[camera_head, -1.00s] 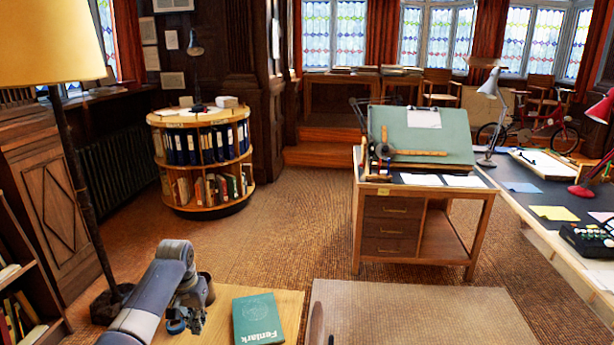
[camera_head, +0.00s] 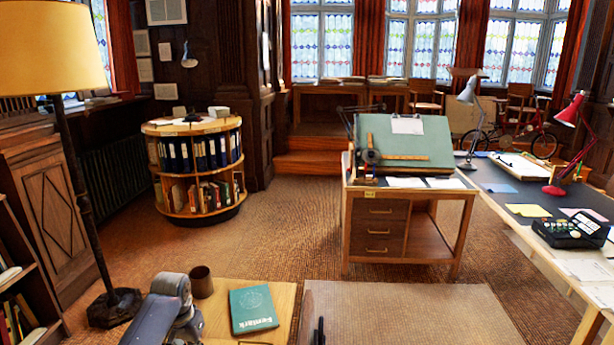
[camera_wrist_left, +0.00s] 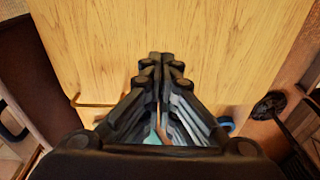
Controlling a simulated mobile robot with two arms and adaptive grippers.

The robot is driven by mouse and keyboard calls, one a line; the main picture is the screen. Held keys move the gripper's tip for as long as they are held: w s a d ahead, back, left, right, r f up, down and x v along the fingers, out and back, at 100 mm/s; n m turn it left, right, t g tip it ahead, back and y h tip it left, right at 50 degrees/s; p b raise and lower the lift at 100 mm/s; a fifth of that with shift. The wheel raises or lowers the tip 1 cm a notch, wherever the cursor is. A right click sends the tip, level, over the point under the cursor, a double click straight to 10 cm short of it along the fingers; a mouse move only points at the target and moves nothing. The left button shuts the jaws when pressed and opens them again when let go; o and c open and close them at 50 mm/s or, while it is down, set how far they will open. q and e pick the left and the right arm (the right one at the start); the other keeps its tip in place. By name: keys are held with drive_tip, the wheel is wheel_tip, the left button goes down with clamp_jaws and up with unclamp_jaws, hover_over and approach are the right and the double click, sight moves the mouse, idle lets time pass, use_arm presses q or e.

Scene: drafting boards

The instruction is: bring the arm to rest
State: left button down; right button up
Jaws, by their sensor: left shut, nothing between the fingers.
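My left arm (camera_head: 165,312) comes in at the bottom left of the head view, bent low at the left side of a light wooden table (camera_head: 286,298). Its gripper is hidden in that view. In the left wrist view my left gripper (camera_wrist_left: 160,60) is shut and empty, its fingertips together in front of the bare wooden surface (camera_wrist_left: 215,45). I cannot tell how far above the wood they are. My right gripper does not show.
A brown mug (camera_head: 201,283) and a green book (camera_head: 254,310) sit on the table close to my left arm. A floor lamp (camera_head: 115,305) stands to the left. A drafting desk (camera_head: 377,228) stands further back, with open carpet before it.

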use_arm(q)
drive_tip(key=shift+m, duration=0.5)
drive_tip(key=s+d+f, duration=0.1)
drive_tip(key=s+f, duration=0.1)
drive_tip(key=s, duration=0.1)
drive_tip(key=s+d+f, duration=0.3)
drive_tip(key=s+f, duration=0.1)
drive_tip(key=s, duration=0.1)
drive_tip(key=shift+s+d+f, duration=0.15)
drive_tip(key=shift+s, duration=0.15)
drive_tip(key=s+d+t, duration=0.1)
drive_tip(key=s+d, duration=0.1)
drive_tip(key=s, duration=0.8)
drive_tip(key=s+d, duration=0.2)
drive_tip(key=s, duration=0.8)
drive_tip(key=s+r+t, duration=0.1)
drive_tip(key=s+r, duration=0.4)
drive_tip(key=s, duration=0.5)
wheel_tip(320, 180, down, 24)
drive_tip(key=s+g, duration=0.1)
drive_tip(key=s+a+f+g, duration=0.1)
drive_tip(key=s+a+f, duration=0.2)
drive_tip(key=s+f, duration=1.4)
drive_tip(key=shift+s+a+f, duration=0.15)
drive_tip(key=shift+s+f, duration=0.25)
drive_tip(key=shift+f, duration=0.15)
